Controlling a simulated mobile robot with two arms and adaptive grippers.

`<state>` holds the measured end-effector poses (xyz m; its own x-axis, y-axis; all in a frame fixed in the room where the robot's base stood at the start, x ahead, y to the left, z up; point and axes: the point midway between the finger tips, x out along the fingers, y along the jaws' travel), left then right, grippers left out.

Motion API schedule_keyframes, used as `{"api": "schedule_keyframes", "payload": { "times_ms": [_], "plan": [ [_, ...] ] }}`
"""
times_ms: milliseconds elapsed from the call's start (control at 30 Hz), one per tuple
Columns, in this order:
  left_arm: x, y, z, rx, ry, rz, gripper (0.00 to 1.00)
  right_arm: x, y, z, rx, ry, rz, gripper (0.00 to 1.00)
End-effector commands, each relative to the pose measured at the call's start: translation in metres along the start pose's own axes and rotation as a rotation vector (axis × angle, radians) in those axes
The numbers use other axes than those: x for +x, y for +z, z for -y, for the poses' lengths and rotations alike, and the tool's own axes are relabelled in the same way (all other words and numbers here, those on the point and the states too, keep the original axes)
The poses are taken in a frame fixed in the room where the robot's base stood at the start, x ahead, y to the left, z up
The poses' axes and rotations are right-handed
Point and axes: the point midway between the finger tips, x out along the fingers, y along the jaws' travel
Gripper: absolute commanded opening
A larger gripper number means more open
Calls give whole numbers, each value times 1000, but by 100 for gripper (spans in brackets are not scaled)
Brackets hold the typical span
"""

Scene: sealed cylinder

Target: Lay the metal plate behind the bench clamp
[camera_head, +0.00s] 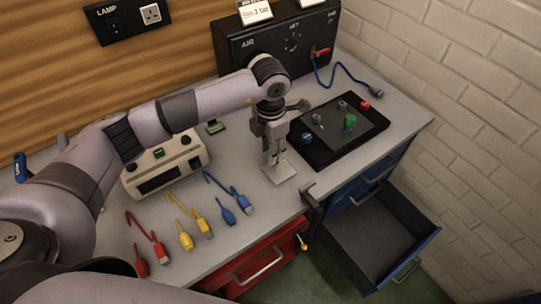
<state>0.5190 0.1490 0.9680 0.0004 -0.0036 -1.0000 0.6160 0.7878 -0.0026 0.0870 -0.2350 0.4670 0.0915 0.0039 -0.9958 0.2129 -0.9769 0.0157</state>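The metal plate (281,175) is a small, pale, flat piece at the lower end of my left gripper, over the grey bench top. My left gripper (273,157) points down right at it, and its fingers partly cover it. I cannot tell whether the fingers are closed on the plate, or whether the plate touches the bench. The dark bench clamp (311,194) is at the front edge of the bench, to the right of and nearer than the plate. My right gripper is out of view.
A black panel with knobs (338,132) lies right of the gripper, and a black air box (283,45) stands behind. A beige instrument (165,168) and red, yellow and blue cables (190,218) are to the left. An open drawer (375,235) juts out at the front right.

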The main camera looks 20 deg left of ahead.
Motion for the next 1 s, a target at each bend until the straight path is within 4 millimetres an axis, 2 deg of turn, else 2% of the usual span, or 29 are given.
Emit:
{"api": "schedule_keyframes", "payload": {
  "times_ms": [200, 400, 600, 1000],
  "plan": [
    [-48, 1, -1, -1, 3, 5, 31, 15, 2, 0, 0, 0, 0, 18],
    [-79, 1, -1, -1, 2, 4, 31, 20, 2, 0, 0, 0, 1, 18],
    [-90, 0, 0, -1, 0, 0, 31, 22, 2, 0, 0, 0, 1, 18],
    [-90, 0, 0, -1, 0, 0, 31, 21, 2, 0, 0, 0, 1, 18]
  ]
}}
